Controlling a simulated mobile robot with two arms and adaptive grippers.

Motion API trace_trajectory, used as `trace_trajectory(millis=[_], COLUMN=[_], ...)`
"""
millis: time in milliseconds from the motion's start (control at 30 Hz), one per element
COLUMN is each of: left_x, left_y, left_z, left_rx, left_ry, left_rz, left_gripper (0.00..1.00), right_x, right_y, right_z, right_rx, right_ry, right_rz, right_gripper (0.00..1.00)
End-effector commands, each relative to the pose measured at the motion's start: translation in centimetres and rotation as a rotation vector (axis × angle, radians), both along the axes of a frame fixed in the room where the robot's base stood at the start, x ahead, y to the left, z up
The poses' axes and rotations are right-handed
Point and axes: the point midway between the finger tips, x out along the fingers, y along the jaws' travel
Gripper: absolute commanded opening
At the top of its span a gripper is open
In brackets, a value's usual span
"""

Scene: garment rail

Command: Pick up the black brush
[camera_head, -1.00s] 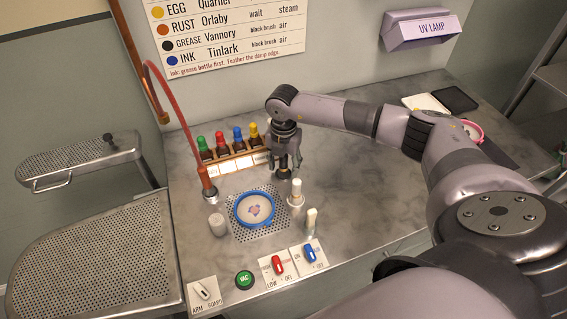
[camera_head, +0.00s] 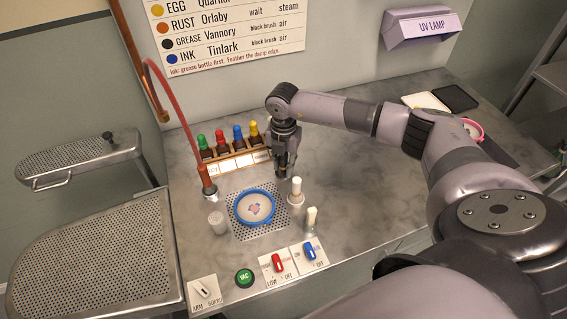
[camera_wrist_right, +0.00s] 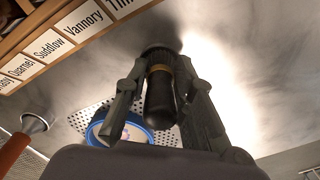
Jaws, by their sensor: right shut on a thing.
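My right gripper (camera_head: 285,160) points down at the table behind the blue-rimmed round dish. In the right wrist view its two fingers (camera_wrist_right: 172,95) are closed on either side of the black brush (camera_wrist_right: 160,95). The brush has a dark handle with a yellowish band and stands between the fingers. Its far end lies near the table surface, and I cannot tell whether it touches. In the head view the brush is mostly hidden by the gripper. My left gripper is not in view.
A rack (camera_head: 236,162) of colour-capped bottles stands just left of my gripper. The blue-rimmed dish (camera_head: 240,221) sits on a perforated plate. Two pale-topped brushes (camera_head: 296,186) (camera_head: 311,218) stand right of the dish. A red hose nozzle (camera_head: 207,178) is left.

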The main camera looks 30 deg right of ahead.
Motion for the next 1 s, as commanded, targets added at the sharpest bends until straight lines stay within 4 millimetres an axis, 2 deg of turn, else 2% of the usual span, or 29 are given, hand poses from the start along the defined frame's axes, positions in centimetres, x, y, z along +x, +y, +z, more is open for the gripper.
trace_trajectory(millis=[167,367,467,800,1000], left_x=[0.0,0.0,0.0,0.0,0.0], left_y=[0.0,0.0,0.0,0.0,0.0], left_z=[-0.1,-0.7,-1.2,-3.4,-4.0], left_rx=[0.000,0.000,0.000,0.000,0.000], left_ry=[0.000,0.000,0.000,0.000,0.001], left_rz=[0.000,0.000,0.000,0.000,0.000], left_gripper=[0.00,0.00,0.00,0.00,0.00], right_x=[0.1,0.2,0.2,0.2,0.1], right_y=[0.0,0.0,0.0,0.0,0.0], right_z=[0.3,2.3,4.3,14.0,18.0], right_rx=[0.000,0.001,0.001,0.000,0.000], right_ry=[-0.002,-0.006,-0.006,-0.007,-0.005], right_rz=[0.000,0.001,0.001,0.001,0.001], right_gripper=[0.00,0.00,0.00,0.00,0.00])
